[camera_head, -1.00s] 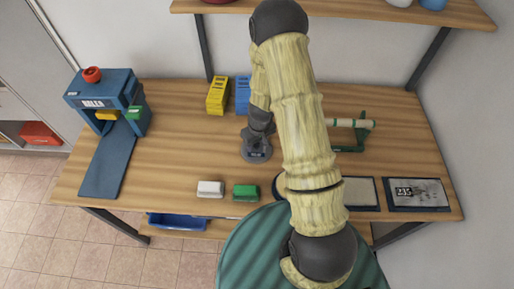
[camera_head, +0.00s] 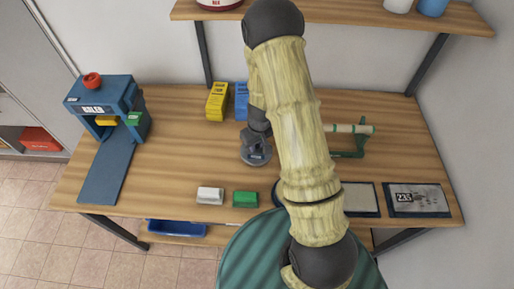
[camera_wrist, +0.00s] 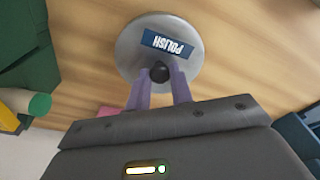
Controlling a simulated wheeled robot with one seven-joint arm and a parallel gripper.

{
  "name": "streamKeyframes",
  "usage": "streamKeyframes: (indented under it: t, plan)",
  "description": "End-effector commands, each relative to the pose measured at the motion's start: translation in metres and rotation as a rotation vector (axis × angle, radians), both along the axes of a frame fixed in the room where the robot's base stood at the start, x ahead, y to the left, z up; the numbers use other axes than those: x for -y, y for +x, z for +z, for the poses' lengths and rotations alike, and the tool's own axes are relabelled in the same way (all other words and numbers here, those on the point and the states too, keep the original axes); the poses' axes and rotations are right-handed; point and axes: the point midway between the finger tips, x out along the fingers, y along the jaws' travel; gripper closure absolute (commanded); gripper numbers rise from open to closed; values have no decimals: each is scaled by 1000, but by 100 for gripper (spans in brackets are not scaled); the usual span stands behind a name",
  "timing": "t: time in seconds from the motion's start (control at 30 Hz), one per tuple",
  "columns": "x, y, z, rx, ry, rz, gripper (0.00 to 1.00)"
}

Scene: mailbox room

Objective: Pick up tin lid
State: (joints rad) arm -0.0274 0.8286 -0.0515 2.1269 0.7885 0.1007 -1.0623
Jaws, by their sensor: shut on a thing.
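The tin lid (camera_wrist: 135,40) is a round grey metal disc with a dark blue "POLISH" label and a black knob at its middle. It fills the top middle of the wrist view. My gripper (camera_wrist: 160,80) is shut on the lid's knob, with its two purple fingers on either side. In the head view the lid (camera_head: 256,157) shows as a grey disc under my gripper on the wooden table, left of my forearm. Whether the lid touches the table or is slightly raised I cannot tell.
A blue press (camera_head: 103,105) stands at the table's left. Yellow (camera_head: 217,102) and blue (camera_head: 242,100) boxes stand behind the lid. White (camera_head: 210,196) and green (camera_head: 245,200) blocks lie in front. A green roller stand (camera_head: 350,140) and framed plates (camera_head: 418,198) are at right.

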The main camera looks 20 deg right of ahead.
Motion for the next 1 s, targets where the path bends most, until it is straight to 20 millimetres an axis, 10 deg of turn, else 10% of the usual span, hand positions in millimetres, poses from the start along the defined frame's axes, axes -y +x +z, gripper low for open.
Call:
streamKeyframes:
  t: [0.4,1.0]
  plan:
    - [0,1,69,3,0,1,100]
    - [0,0,73,0,0,0,100]
